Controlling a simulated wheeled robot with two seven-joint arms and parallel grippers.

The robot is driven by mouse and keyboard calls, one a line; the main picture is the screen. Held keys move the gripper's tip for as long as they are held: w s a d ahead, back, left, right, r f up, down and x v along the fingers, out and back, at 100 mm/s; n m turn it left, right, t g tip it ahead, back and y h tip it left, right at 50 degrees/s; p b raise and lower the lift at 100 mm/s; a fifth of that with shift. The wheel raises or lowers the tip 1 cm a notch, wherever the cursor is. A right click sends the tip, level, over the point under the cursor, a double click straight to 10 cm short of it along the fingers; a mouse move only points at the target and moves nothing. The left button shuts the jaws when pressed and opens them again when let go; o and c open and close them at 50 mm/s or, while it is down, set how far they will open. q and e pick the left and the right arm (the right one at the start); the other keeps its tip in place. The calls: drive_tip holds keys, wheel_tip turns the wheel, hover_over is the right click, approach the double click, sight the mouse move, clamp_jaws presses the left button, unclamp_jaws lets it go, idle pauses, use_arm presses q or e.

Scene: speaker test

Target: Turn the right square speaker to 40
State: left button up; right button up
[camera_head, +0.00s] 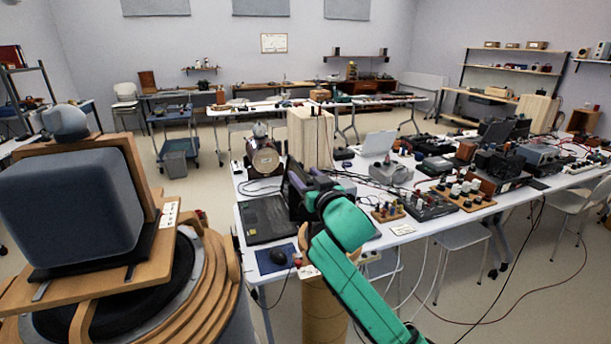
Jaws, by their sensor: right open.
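A large grey square speaker (70,207) with a wooden back panel stands on a wooden platform (135,283) at the left, close to me. It is the only large square speaker I can make out. A small white label (170,214) sits at the platform's right edge, and its marks are too small to read. My right arm is green and reaches up from the bottom right. Its dark gripper (298,175) is open, over the near end of the long table, well right of the speaker and apart from it. My left gripper is out of view.
A white table (405,229) with a laptop (268,218), cables and electronics fills the middle and right. Stepped wooden rings (205,290) lie under the platform. A blue cart (178,140) stands behind. Floor shows between the speaker and the back tables.

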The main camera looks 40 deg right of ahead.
clamp_jaws()
drive_tip(key=m+g+h+b, duration=0.1)
drive_tip(key=h, duration=0.1)
drive_tip(key=m+g+h, duration=0.1)
drive_tip(key=m+h+b, duration=0.1)
drive_tip(key=m+h, duration=0.1)
drive_tip(key=shift+s+d+g+h+b, duration=0.25)
drive_tip(key=shift+d+g+h+b, duration=0.05)
drive_tip(key=shift+d+g, duration=0.1)
unclamp_jaws()
drive_tip(key=shift+s, duration=0.1)
